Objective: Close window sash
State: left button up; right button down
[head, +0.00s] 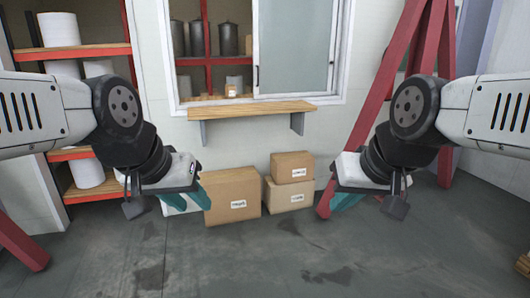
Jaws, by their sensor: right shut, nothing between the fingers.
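The window sash (295,48) is a pale, greenish glass panel in a white frame, at the right side of the window. A small dark handle (256,76) is on its left edge. The left part of the window is open, showing shelves behind it. A small labelled jar (231,90) stands at the bottom of the opening. My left gripper (196,199) hangs low in front of the cartons, away from the sash; its finger gap is not clear. My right gripper (350,199) is low at the right, shut and empty, also away from the sash.
A wooden ledge (250,111) on grey brackets juts out below the window. Cardboard boxes (232,193) stand on the floor beneath it. An orange rack (85,52) with white rolls is at the left. Red frame posts (391,70) slope at the right. The front floor is clear.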

aim_at(256, 8)
jog(key=i, duration=2.2)
jog(key=i+u, duration=0.1)
jog(key=i, duration=0.35)
jog(key=i+l+u, duration=0.1)
jog(key=i, duration=0.4)
jog(key=i+l+u, duration=0.1)
jog(key=i, duration=0.35)
jog(key=i+l+u, duration=0.1)
jog(key=i, duration=0.35)
